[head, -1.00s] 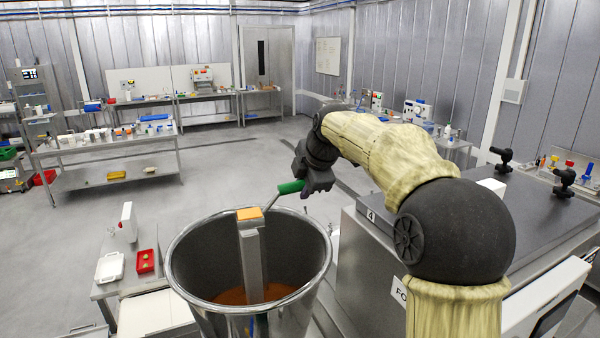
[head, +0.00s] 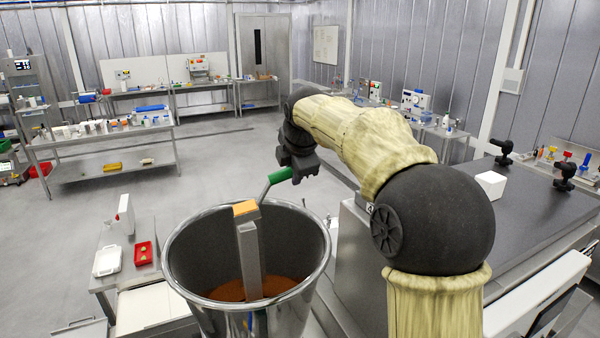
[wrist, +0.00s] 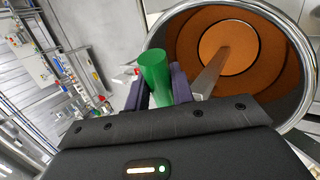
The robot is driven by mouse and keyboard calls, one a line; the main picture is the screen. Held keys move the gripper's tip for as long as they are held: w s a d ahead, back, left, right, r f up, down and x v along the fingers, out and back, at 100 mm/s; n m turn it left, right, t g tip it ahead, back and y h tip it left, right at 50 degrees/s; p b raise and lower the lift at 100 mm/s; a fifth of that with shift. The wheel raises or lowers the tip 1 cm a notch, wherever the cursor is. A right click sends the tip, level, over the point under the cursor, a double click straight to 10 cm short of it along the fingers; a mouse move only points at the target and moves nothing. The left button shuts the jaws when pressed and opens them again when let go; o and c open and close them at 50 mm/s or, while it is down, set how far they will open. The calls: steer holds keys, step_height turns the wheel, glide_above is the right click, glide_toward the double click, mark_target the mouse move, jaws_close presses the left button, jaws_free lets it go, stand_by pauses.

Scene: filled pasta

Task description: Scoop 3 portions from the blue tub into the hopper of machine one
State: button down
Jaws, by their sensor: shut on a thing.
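A large steel hopper (head: 318,262) stands in the near middle of the head view, with orange-brown material (head: 232,291) low inside. It also shows at the upper right of the wrist view (wrist: 151,38). My gripper (head: 292,174) is shut on the green handle (head: 279,177) of a scoop, just above and beyond the hopper's far rim. The handle also shows between the fingers in the wrist view (wrist: 154,72). I cannot pick out the blue tub for certain.
A low bench with a red tray (head: 143,254) and a white tray (head: 107,261) is at left. A dark-topped machine (head: 525,215) fills the right.

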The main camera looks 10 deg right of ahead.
mark_target(282, 170)
steer(key=shift+a+r+h, duration=0.4)
steer(key=shift+a+r, duration=0.05)
steer(key=shift+a, duration=0.35)
steer(key=shift+s+a+r+n+t+h, duration=0.2)
steer(key=shift+a+r+n+t+h, duration=0.15)
steer(key=shift+a+r+h, duration=0.35)
steer(key=shift+s+a+r+n+h, duration=0.1)
steer(key=shift+a+r+n+h, duration=0.15)
steer(key=shift+a+r+h, duration=0.35)
steer(key=shift+s+a+r+n+h, duration=0.1)
steer(key=shift+a+r+n+h, duration=0.2)
steer(key=shift+a, duration=0.4)
steer(key=s+a+r+n+t+h, duration=0.1)
steer(key=a+r+h, duration=0.1)
steer(key=a+h, duration=0.2)
steer(key=a, duration=0.2)
steer(key=shift+a+r, duration=0.15)
steer(key=shift+a, duration=0.15)
steer(key=shift+t, duration=0.25)
